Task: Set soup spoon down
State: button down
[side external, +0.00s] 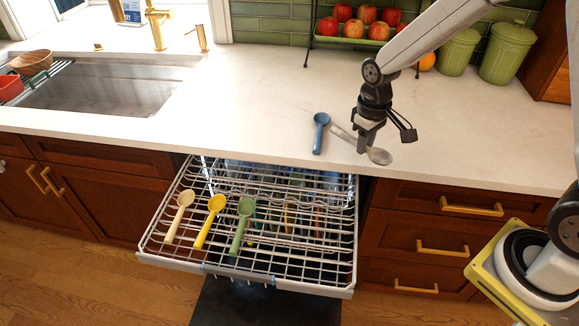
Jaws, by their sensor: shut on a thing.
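A grey soup spoon (378,156) is at my gripper (366,143), over the white countertop near its front edge. My gripper points down and is shut on the spoon's handle. The spoon's bowl sticks out to the lower right and its handle end to the upper left. I cannot tell whether the spoon touches the counter. A blue spoon (320,133) lies on the counter just left of my gripper, bowl end toward the back. A beige spoon (180,216), a yellow spoon (210,221) and a green spoon (242,224) lie on the pulled-out dishwasher rack (345,280).
The countertop (260,110) is clear left of the blue spoon, up to the sink (110,88). A tiered stand with red apples (352,31) and green canisters (508,52) stand at the back. Drawers with brass handles (442,250) are below the counter on the right.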

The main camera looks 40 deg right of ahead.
jog(key=shift+w+a+f+m, duration=0.1)
jog(key=shift+a+f+m, duration=0.15)
jog(key=shift+m, duration=0.35)
dwell(0.3)
jog(key=s+a+f+n, duration=0.1)
jog(key=s+a+n, duration=0.3)
jog(key=n, duration=0.9)
jog(key=s+a+f+n, duration=0.2)
jog(key=s+a+n, duration=0.2)
jog(key=s+n, duration=0.7)
jog(key=shift+s+a+n, duration=0.15)
jog(key=shift+n, duration=1.35)
